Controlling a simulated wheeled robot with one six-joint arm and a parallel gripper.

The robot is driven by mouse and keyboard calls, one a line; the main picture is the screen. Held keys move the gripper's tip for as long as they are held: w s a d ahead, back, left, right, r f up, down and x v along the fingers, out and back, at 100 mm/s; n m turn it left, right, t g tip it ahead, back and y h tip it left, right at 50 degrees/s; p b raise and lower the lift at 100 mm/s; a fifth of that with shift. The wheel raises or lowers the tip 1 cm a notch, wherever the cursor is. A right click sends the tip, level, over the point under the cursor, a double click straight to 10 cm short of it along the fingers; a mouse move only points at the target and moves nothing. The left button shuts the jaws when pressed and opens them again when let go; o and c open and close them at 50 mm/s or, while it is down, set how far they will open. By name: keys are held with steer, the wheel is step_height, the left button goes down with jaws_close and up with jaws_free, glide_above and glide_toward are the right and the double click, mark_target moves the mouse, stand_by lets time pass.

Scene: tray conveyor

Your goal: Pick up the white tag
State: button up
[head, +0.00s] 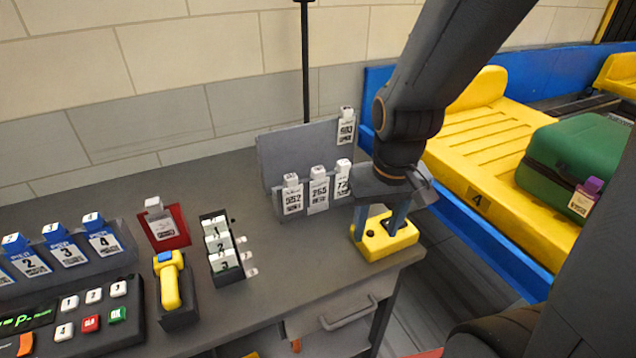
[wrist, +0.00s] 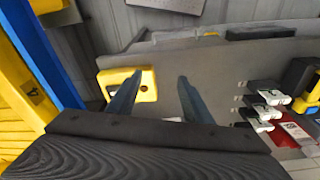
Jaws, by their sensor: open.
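Several white tags are in view, and I cannot tell which is meant. Three white tags with printed numbers (head: 318,190) stand in a row along the front of a grey rack (head: 285,155). Another white tag (head: 346,127) hangs higher at the rack's right edge. One white tag (head: 162,225) sits on a red holder (head: 178,240). My gripper (head: 379,222) is open and points down over a yellow block (head: 404,243), right of the rack. In the wrist view my open gripper (wrist: 160,78) has nothing visible between its fingers, with the yellow block (wrist: 148,88) behind the left finger.
A black rack of numbered white cards (head: 222,246), a yellow handheld device (head: 169,283), blue-topped tags (head: 66,250) and a keypad (head: 82,310) stand on the grey bench. At right, a green suitcase (head: 575,150) lies on a yellow conveyor tray (head: 490,130).

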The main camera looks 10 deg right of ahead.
stand_by(0.4)
step_height(320, 180, up, 3)
steer(key=m+b, duration=0.1)
steer(key=m, duration=1.4)
glide_above(318, 168)
steer(key=shift+s+g, duration=0.3)
steer(key=shift+s, duration=0.05)
steer(key=shift+w+a+f, duration=0.1)
steer(key=shift+w+f+p, duration=0.15)
steer(key=shift+f+p, duration=0.5)
steer(key=shift+f, duration=1.2)
steer(key=shift+w+f+p, duration=0.1)
steer(key=shift+f+p, duration=0.5)
steer(key=shift+f, duration=1.25)
steer(key=shift+c, duration=0.4)
steer(key=c, duration=1.1)
